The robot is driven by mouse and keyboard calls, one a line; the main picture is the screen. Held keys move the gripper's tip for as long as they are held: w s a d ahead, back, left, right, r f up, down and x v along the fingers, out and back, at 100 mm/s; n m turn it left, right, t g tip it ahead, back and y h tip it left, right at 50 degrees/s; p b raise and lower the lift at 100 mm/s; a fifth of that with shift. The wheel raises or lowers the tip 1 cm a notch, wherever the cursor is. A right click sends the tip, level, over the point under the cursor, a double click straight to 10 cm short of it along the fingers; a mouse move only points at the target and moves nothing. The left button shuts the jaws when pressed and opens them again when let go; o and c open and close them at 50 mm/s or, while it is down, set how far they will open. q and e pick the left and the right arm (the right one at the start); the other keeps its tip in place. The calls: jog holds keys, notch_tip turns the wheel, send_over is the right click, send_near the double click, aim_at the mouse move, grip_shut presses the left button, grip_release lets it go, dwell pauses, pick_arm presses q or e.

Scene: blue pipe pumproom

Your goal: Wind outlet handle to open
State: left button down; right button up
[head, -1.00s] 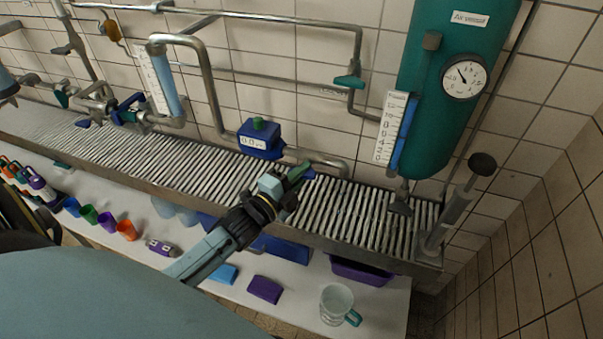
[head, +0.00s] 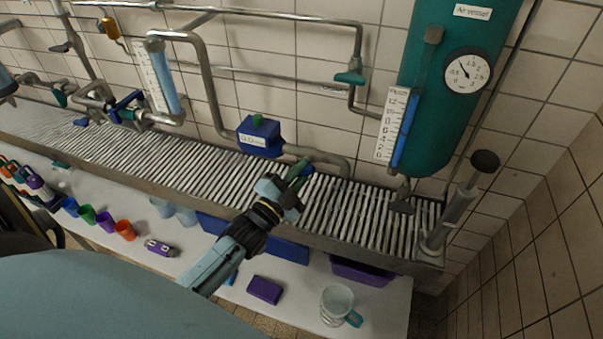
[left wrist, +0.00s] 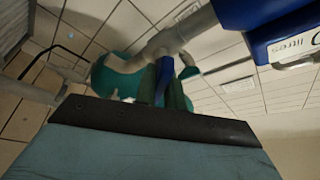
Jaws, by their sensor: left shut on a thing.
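The outlet handle (head: 308,170) shows as a small blue piece by the outlet pipe (head: 325,157), mostly hidden by my gripper in the head view. In the left wrist view the blue handle (left wrist: 163,82) sits between the green fingers, below a grey pipe fitting. My left gripper (head: 299,173), with dark green fingers, is shut on the handle just above the slatted rack. A blue meter box (head: 259,138) with a green top sits on the same pipe, to the left. Its digits are too small to read surely. My right gripper is not in view.
The slatted metal rack (head: 365,212) runs along the tiled wall. A teal air vessel (head: 440,110) with a round gauge (head: 468,71) stands at the right, near a hand pump (head: 460,205). Below, a white shelf holds coloured cups, a purple block (head: 264,290) and a clear jug (head: 337,303).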

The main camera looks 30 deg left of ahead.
pick_arm(q)
jog(key=n+y, duration=0.1)
jog(key=n, duration=0.2)
jog(key=n+t+y, duration=0.1)
jog(key=n+y, duration=0.1)
jog(key=n, duration=0.2)
jog(key=shift+b, duration=0.35)
jog(key=n+y, duration=0.2)
jog(key=n, duration=0.2)
jog(key=n+y, duration=0.2)
jog(key=n, duration=0.2)
jog(key=shift+n, duration=0.3)
jog(key=c, duration=1.5)
grip_release()
jog(key=v, duration=1.3)
jog(key=shift+s+d+f+b, duration=0.15)
jog(key=shift+d+f+b, duration=0.05)
jog(key=shift+b, duration=0.15)
